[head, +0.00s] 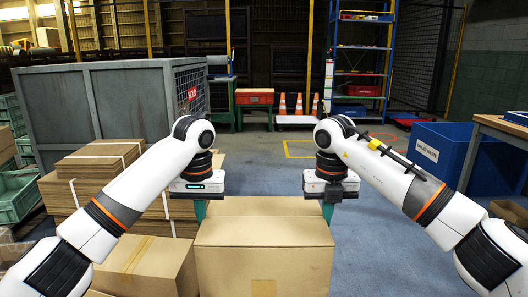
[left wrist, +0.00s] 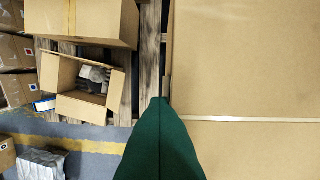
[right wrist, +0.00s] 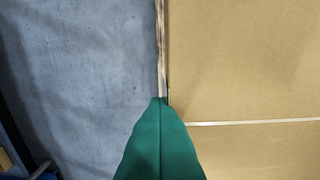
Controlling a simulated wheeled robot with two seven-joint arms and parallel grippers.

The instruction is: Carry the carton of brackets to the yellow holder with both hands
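The large brown carton (head: 264,231) stands at the bottom centre of the head view, its flaps closed along a seam, so its contents are hidden. Its top also fills the right side of the left wrist view (left wrist: 245,60) and of the right wrist view (right wrist: 245,60). My left gripper (head: 201,210) points down at its left side and my right gripper (head: 328,212) at its right side. In the wrist views the green fingers of each lie together at the carton's edge. I cannot tell whether they touch it. I cannot make out a yellow holder.
Strapped cartons (head: 100,160) and another carton (head: 148,265) crowd the left. A blue bin (head: 440,150) stands at the right. Ahead is open floor with a yellow floor outline (head: 300,155), traffic cones (head: 299,104) and a blue rack (head: 362,60).

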